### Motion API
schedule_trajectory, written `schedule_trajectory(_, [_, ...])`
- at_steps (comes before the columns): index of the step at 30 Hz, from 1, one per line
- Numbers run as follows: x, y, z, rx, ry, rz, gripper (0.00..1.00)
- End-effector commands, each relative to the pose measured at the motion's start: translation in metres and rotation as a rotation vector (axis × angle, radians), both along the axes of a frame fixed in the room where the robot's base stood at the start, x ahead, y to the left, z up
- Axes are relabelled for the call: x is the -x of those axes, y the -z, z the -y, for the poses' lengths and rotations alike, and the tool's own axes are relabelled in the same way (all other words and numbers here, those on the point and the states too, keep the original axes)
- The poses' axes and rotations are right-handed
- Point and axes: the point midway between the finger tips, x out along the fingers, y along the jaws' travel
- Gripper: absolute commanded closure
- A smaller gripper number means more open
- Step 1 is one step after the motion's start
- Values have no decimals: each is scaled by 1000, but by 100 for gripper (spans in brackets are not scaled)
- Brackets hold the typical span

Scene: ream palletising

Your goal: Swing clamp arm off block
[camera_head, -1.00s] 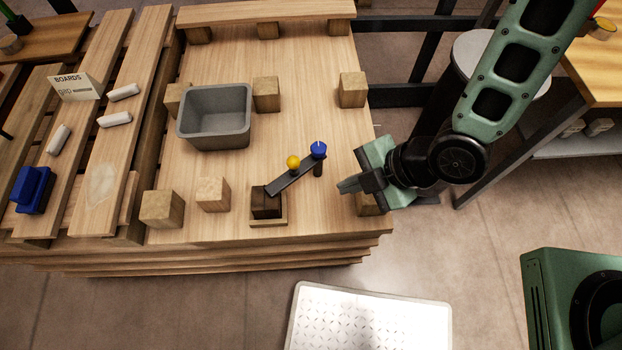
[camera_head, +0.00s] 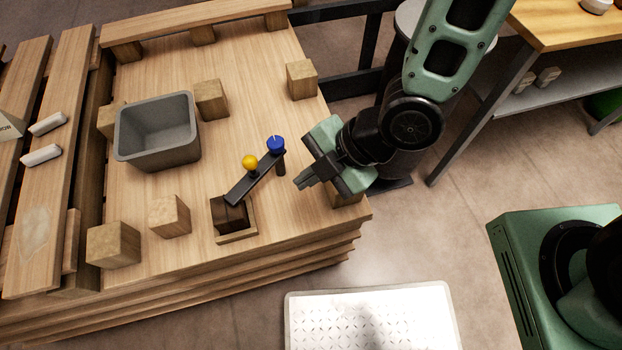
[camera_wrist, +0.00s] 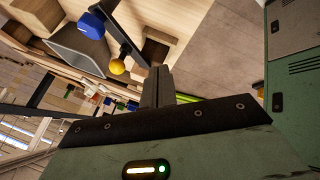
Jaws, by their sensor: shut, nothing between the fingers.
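The clamp arm (camera_head: 255,181) is a dark bar with a blue knob (camera_head: 276,144) on the post at its far right end and a yellow ball (camera_head: 250,162) near its middle. Its lower left end lies over the dark block (camera_head: 229,213), which sits in a shallow wooden tray (camera_head: 237,238). My gripper (camera_head: 302,181) is shut and empty, to the right of the clamp arm and apart from it. In the wrist view the shut fingers (camera_wrist: 158,84) point toward the yellow ball (camera_wrist: 117,66), the blue knob (camera_wrist: 91,25) and the bar (camera_wrist: 122,38).
A grey bin (camera_head: 157,132) stands at the back left of the pallet top. Several wooden blocks stand around, including one (camera_head: 170,216) left of the tray and one (camera_head: 302,79) at the back right. A white textured plate (camera_head: 372,318) lies on the floor in front.

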Motion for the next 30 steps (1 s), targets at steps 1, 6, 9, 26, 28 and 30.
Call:
schedule_trajectory(1, [0, 7, -1, -1, 0, 3, 100])
schedule_trajectory(6, [1, 28, -19, 2, -2, -3, 100])
schedule_trajectory(9, [1, 43, -31, 2, -2, -3, 100])
schedule_trajectory(26, [-27, 61, -77, 0, 0, 2, 100])
schedule_trajectory(28, [-28, 62, -77, 1, 0, 1, 100])
schedule_trajectory(30, [-27, 62, -77, 1, 0, 1, 100])
